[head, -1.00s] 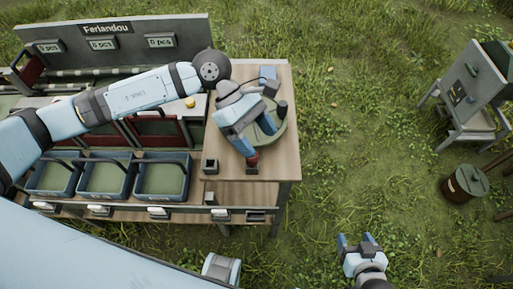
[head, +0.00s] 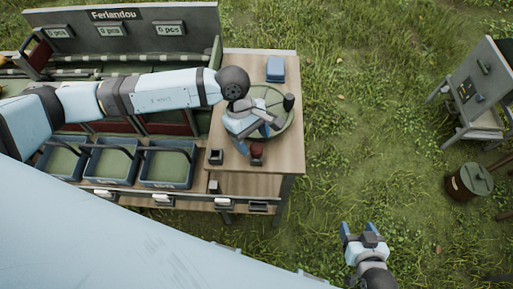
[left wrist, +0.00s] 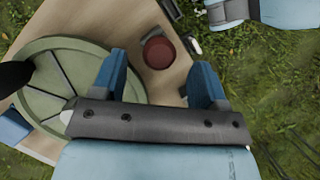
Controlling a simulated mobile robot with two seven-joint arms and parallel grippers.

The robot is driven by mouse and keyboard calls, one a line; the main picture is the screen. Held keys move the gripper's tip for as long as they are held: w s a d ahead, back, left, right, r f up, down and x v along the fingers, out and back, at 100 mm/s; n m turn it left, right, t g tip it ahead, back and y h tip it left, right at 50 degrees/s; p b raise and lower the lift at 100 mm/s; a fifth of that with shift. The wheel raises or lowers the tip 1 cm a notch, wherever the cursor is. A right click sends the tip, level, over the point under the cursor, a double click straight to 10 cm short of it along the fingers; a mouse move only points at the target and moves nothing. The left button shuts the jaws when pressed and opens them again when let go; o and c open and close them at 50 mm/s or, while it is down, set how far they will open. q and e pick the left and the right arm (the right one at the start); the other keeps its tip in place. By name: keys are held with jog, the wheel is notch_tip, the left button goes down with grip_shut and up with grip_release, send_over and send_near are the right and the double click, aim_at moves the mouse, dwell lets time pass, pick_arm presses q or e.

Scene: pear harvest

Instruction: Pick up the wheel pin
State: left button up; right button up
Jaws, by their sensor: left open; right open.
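A dark red round-topped piece (head: 257,148), which may be the wheel pin, stands in a small dark holder (head: 257,161) near the table's front edge. In the left wrist view the red piece (left wrist: 159,52) shows in the gap between my fingers. My left gripper (head: 264,130) is open and empty, above the green round disc (head: 285,126) and just behind the red piece. Its height above the piece is hard to tell. The disc (left wrist: 40,105) bears a black upright knob (head: 289,102). My right gripper (head: 363,231) is open and empty over grass, away from the table.
The wooden table (head: 230,63) carries a blue box (head: 275,69) at the back and a second small dark holder (head: 215,157) left of the red piece. Blue crates (head: 168,183) stand left. A grey stand (head: 484,90) and a brown barrel (head: 469,183) are far right.

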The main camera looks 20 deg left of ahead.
pick_arm(q)
jog(key=shift+p+x, duration=0.4)
jog(key=shift+x, duration=1.55)
jog(key=c, duration=1)
jog(key=shift+c, duration=0.2)
notch_tip(320, 180, up, 20)
jog(key=b, duration=0.3)
notch_tip(320, 180, up, 7)
jog(key=p, duration=0.2)
send_over(256, 146)
jog(key=shift+d, duration=0.1)
